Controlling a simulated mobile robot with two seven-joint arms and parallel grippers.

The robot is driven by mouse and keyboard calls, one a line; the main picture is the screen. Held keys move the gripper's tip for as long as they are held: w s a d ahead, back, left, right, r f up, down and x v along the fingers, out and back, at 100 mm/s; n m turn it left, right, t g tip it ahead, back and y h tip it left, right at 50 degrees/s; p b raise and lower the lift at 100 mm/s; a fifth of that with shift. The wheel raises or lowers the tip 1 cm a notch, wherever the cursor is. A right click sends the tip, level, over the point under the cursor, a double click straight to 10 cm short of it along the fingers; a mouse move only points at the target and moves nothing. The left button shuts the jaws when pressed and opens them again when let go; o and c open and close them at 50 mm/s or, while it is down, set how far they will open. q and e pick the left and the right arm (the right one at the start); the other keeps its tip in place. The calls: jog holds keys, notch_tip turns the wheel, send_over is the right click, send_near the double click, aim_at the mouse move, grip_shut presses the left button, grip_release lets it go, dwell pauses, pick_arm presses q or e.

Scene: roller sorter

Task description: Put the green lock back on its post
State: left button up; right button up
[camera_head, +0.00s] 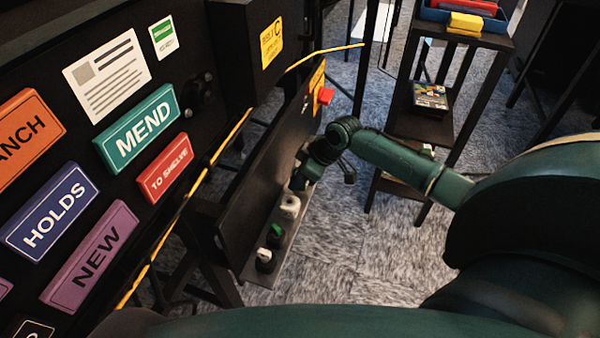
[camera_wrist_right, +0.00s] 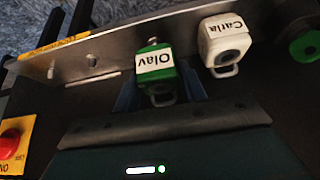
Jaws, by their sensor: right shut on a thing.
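The green lock (camera_wrist_right: 154,68), labelled "Olav", sits between the two fingers of my right gripper (camera_wrist_right: 160,92) in the wrist view. The gripper is shut on it. The lock is at the metal rail (camera_wrist_right: 120,50); I cannot tell whether it touches a post. A white lock (camera_wrist_right: 226,46), labelled "Carla", is right beside it. In the head view my right gripper (camera_head: 304,182) is at the far end of the rail, beyond the white lock (camera_head: 290,207), and hides the held lock. My left gripper is not in view.
Another green lock (camera_head: 275,231) is nearer on the rail; its green part also shows in the wrist view (camera_wrist_right: 304,48). A dark panel (camera_head: 270,165) stands behind the rail, with a red button (camera_head: 325,95). A dark shelf (camera_head: 420,125) stands to the right.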

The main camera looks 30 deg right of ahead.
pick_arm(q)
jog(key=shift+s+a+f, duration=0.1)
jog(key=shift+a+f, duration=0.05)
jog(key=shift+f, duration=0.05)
pick_arm(e)
jog(key=shift+f, duration=0.65)
pick_arm(q)
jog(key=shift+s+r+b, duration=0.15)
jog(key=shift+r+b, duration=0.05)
jog(key=shift+b, duration=0.1)
pick_arm(e)
jog(key=shift+f, duration=0.2)
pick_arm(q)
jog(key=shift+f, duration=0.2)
pick_arm(e)
jog(key=shift+f, duration=0.25)
jog(key=o, duration=1.1)
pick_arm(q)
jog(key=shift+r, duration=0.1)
pick_arm(e)
jog(key=shift+o, duration=0.3)
jog(key=shift+r, duration=0.1)
pick_arm(q)
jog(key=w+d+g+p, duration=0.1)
jog(key=p, duration=0.1)
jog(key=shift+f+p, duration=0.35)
pick_arm(e)
jog(key=v, duration=1.3)
